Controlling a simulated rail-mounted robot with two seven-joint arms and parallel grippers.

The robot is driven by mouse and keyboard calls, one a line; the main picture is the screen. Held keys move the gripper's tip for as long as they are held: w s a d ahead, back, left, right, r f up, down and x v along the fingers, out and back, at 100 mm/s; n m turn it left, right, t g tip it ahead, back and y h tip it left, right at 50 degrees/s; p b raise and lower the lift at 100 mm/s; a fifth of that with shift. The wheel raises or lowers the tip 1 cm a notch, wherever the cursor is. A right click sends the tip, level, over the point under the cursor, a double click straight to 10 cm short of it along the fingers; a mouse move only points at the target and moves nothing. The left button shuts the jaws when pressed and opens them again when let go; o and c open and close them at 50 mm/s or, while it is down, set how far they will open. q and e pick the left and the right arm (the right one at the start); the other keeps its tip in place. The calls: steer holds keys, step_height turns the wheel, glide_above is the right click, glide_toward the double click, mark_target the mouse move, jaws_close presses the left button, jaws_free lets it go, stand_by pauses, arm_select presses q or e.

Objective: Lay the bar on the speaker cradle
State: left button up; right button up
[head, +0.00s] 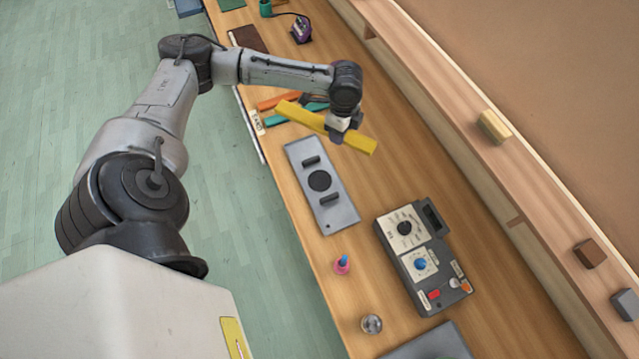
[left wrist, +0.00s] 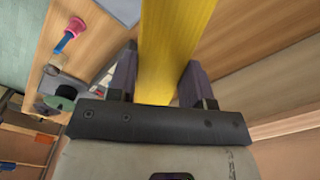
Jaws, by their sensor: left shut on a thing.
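My left gripper (head: 340,131) is shut on a yellow bar (head: 300,116), gripping it right of its middle. In the left wrist view the yellow bar (left wrist: 172,45) runs between the two fingers (left wrist: 157,84). The bar slants across the table just beyond the speaker cradle (head: 328,207), a grey plate with a dark round speaker and two black rests. The rests are bare. The bar seems slightly above the table; its exact height is hard to tell. My right gripper is not in view.
Orange (head: 278,100) and green (head: 285,117) bars lie beside the held bar. A control box (head: 423,258) with knobs, a pink-and-blue item (head: 342,265) and a small glass-like jar (head: 371,324) stand nearer. A ledge with several blocks runs along the right.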

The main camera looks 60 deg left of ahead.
arm_select(q)
steer(key=w+d+f+m+b, duration=0.2)
steer(key=w+f+m+b, duration=0.15)
steer(key=f+b, duration=0.5)
steer(key=w+d+f+m+b, duration=0.3)
steer(key=f+m+b, duration=0.1)
steer(key=f+b, duration=0.4)
arm_select(e)
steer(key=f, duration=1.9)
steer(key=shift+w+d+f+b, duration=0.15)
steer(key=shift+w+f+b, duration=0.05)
steer(key=shift+b, duration=0.15)
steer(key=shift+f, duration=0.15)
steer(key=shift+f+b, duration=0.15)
steer(key=shift+b, duration=0.15)
arm_select(q)
steer(key=shift+s+a+f, duration=0.6)
steer(key=shift+s+f, duration=1.05)
steer(key=shift+s, duration=0.2)
steer(key=shift+s+a+f, duration=0.65)
steer(key=shift+s+f, duration=1)
steer(key=shift+s, duration=0.15)
steer(key=shift+s+a+f, duration=0.6)
steer(key=shift+s+f, duration=1.05)
steer(key=shift+s, duration=0.2)
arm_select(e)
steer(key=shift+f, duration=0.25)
